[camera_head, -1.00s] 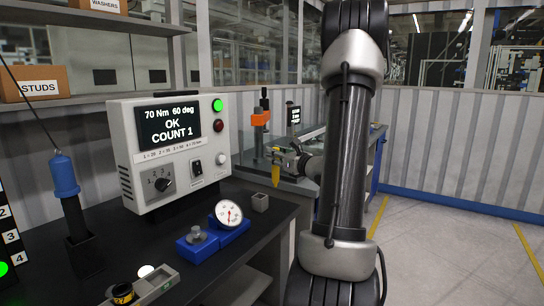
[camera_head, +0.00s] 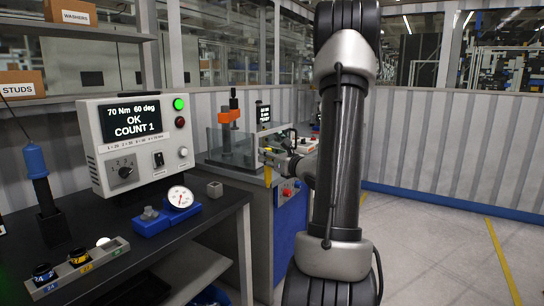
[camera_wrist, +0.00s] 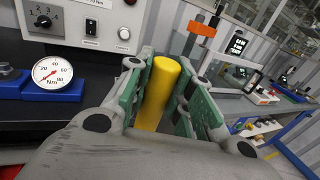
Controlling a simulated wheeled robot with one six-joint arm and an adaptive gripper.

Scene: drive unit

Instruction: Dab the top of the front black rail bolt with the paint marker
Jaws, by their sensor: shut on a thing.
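My gripper (camera_wrist: 160,95) is shut on a yellow cylinder, the paint marker (camera_wrist: 157,92), held between green-lined fingers in the wrist view. In the head view my gripper (camera_head: 270,157) is beyond the bench's right end, and the yellow marker (camera_head: 267,175) points down from it. It appears clear of any surface. I cannot make out a black rail bolt in either view.
A controller box (camera_head: 135,140) reading "OK COUNT 1" stands on the dark bench (camera_head: 110,215). A blue dial gauge (camera_head: 179,198), a socket tray (camera_head: 78,268) and a blue-handled tool (camera_head: 37,165) are there too. A second station (camera_head: 232,150) stands behind. Floor at right is clear.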

